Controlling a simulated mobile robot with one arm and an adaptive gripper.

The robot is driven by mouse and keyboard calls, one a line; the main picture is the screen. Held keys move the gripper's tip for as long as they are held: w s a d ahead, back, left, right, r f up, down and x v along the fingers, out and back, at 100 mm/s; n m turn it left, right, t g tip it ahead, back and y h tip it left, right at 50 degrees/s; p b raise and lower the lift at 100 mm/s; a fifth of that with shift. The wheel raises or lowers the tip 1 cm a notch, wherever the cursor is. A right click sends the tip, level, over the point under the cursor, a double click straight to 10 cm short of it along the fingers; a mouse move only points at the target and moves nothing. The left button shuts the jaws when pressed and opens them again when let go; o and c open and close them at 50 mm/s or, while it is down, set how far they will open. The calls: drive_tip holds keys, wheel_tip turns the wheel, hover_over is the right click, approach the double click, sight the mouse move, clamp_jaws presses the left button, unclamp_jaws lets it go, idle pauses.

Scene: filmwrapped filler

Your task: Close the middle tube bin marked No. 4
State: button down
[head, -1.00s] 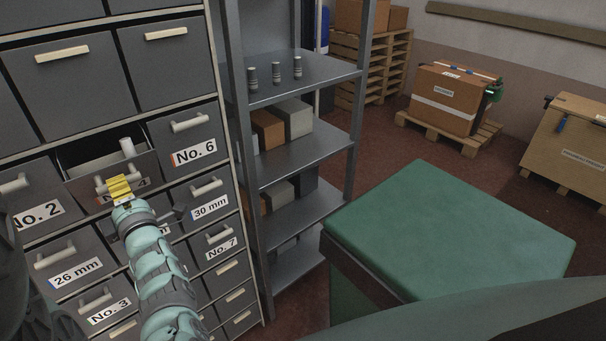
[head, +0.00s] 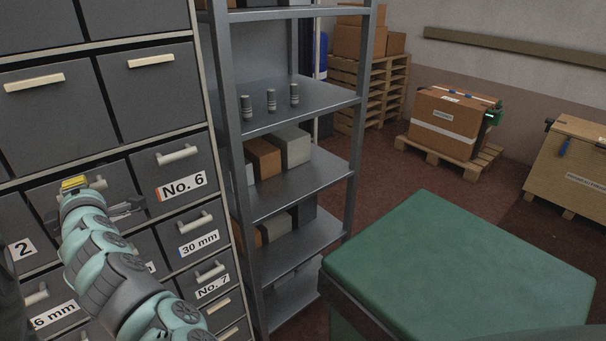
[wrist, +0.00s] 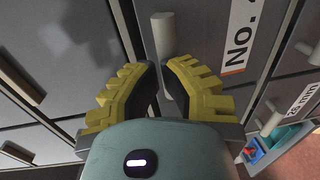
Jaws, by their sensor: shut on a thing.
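The grey bin marked No. 4 (head: 118,176) is in the left of the head view, left of the No. 6 bin. No open gap shows above its front, which looks flush or nearly so with its neighbours. My arm hides its label in the head view. In the wrist view the bin front (wrist: 205,30) is close, with its label partly cut off and its pale bar handle (wrist: 163,50) upright in the picture. My gripper (head: 76,184) is at this handle. Its yellow, dark-padded fingers (wrist: 162,88) are shut on the handle's lower end.
The No. 6 bin (head: 178,174), the 30 mm bin (head: 195,238) and the No. 7 bin (head: 208,280) are shut to the right. A grey shelf rack (head: 300,185) stands beside the cabinet. A green-topped bench (head: 460,265) is at the lower right, with open floor behind it.

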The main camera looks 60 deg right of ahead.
drive_tip(key=shift+w+d+r, duration=0.1)
drive_tip(key=shift+w+r, duration=0.15)
drive_tip(key=shift+w, duration=0.35)
idle(0.3)
